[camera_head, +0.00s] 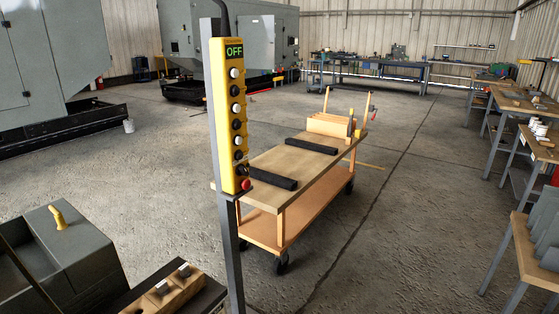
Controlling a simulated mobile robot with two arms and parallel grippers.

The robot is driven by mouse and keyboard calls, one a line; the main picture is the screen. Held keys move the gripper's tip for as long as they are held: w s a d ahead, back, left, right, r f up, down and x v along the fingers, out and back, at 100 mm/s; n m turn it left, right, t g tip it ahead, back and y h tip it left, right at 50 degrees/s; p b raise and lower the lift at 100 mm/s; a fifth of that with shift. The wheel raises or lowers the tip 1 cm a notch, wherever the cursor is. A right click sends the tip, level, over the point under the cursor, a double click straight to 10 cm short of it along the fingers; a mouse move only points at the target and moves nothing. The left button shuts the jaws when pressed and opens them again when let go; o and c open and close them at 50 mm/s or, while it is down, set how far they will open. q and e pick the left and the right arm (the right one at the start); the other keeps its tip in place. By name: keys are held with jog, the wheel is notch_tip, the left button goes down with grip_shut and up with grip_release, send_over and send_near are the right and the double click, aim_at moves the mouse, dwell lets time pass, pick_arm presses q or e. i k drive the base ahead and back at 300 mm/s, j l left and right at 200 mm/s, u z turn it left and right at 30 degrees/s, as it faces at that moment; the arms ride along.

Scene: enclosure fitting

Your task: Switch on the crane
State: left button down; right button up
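A yellow crane control pendant (229,115) hangs upright on a grey post (232,262) left of centre. A small display (234,50) at its top reads OFF in green. Below it runs a column of several black and white round buttons (235,106). A red button (245,184) sits at the bottom of the pendant. Neither of my grippers shows in the head view.
A wooden cart (262,194) with black bars on top stands behind the post. A grey machine block (75,245) and dark bench with a wooden block (165,296) are at lower left. Workbenches (503,101) line the right. Open concrete floor (400,240) lies right of the cart.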

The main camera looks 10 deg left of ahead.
aim_at(241, 170)
jog(key=i+l, duration=0.25)
jog(key=i, duration=0.25)
jog(key=i+l+z, duration=0.1)
jog(key=i+l, duration=0.15)
jog(key=i, duration=0.25)
